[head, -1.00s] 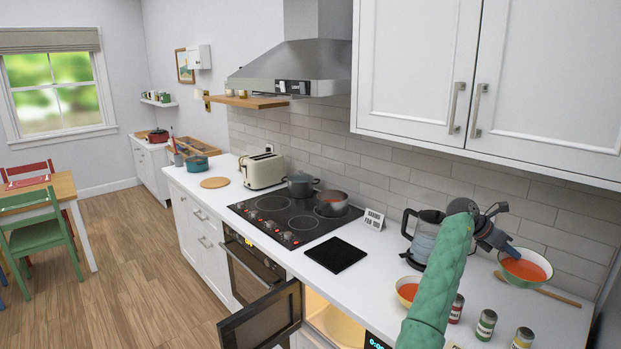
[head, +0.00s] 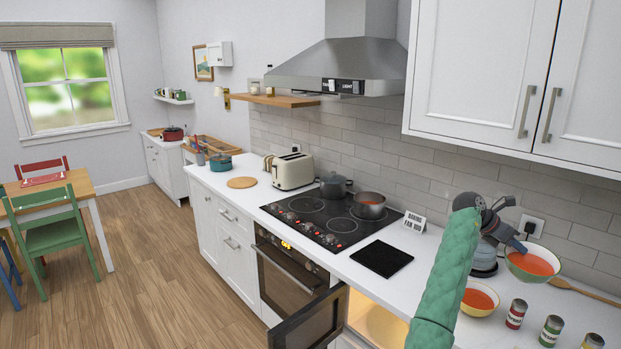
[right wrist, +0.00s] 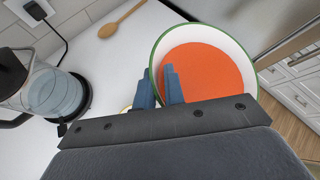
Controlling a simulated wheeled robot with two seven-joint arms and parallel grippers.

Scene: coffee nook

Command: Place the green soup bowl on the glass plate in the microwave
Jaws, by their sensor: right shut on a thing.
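The green soup bowl (head: 533,263), green outside with a pale inner wall and orange-red soup, is held at the right of the head view, apparently above the counter. My right gripper (head: 521,247) is shut on its rim. In the right wrist view, the blue fingers (right wrist: 160,88) pinch the rim of the bowl (right wrist: 215,70). The microwave (head: 378,322) is below the counter top, its dark door (head: 310,322) swung open and its inside lit. I cannot clearly make out the glass plate; my green right arm hides part of the opening. My left gripper is not in view.
A second soup bowl (head: 480,299), yellowish, stands on the counter beside my arm. A red can (head: 516,314), a green can (head: 551,331) and a yellow can (head: 592,342) stand near the front edge. The kettle (head: 485,262) and wooden spoon (head: 585,292) are close behind.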

